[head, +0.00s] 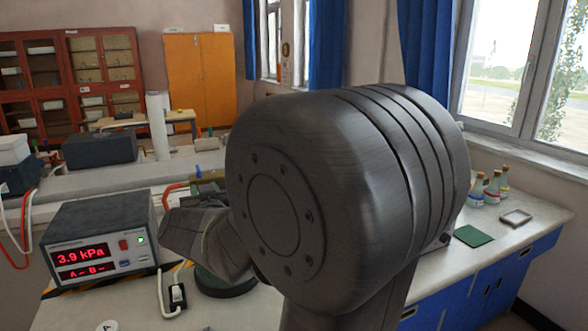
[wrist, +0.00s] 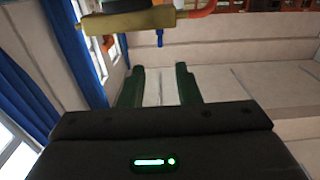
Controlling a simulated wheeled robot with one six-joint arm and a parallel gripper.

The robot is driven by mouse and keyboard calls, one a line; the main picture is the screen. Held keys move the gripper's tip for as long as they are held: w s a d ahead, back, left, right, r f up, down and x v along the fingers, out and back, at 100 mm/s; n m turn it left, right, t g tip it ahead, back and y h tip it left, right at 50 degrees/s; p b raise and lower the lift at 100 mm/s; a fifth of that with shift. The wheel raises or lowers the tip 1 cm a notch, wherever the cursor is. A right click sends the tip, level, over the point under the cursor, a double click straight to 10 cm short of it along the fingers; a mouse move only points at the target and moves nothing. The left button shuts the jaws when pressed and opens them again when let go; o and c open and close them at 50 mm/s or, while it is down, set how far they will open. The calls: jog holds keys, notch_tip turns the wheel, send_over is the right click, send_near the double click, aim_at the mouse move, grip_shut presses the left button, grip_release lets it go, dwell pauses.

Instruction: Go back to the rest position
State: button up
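My gripper (wrist: 160,84) shows in the wrist view as two dark green fingers standing apart. Nothing is held between them, and a pale surface shows through the gap. A yellow fitting (wrist: 130,20) with orange-red parts lies beyond the fingertips at the top of the wrist view, apart from them. In the head view my large grey arm joint fills the middle and hides much of the bench. My gripper cannot be made out there.
A grey meter box (head: 100,240) reads 3.9 kPa on the bench at left. A small switch (head: 177,296) and a dark green round base (head: 225,284) are near it. Bottles (head: 490,188), a green mat (head: 473,236) and a small tray (head: 515,218) sit on the right counter.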

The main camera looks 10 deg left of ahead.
aim_at(199, 173)
jog(key=p+x, duration=0.1)
jog(key=x, duration=1.1)
jog(key=shift+w, duration=0.15)
jog(key=b+v, duration=0.1)
jog(key=v, duration=1.3)
jog(key=x, duration=1.4)
jog(key=shift+w+a+f, duration=0.1)
jog(key=shift+f, duration=0.15)
jog(key=shift+r+n+y+b, duration=0.15)
jog(key=shift+n+y+b, duration=0.2)
jog(key=shift+b, duration=0.45)
jog(key=shift+g+y+b, duration=0.35)
jog(key=shift+g, duration=0.05)
jog(key=shift+d+r+n, duration=0.2)
jog(key=shift+d+n, duration=0.1)
jog(key=shift+n, duration=0.05)
jog(key=shift+g+y, duration=0.3)
jog(key=shift+y, duration=0.1)
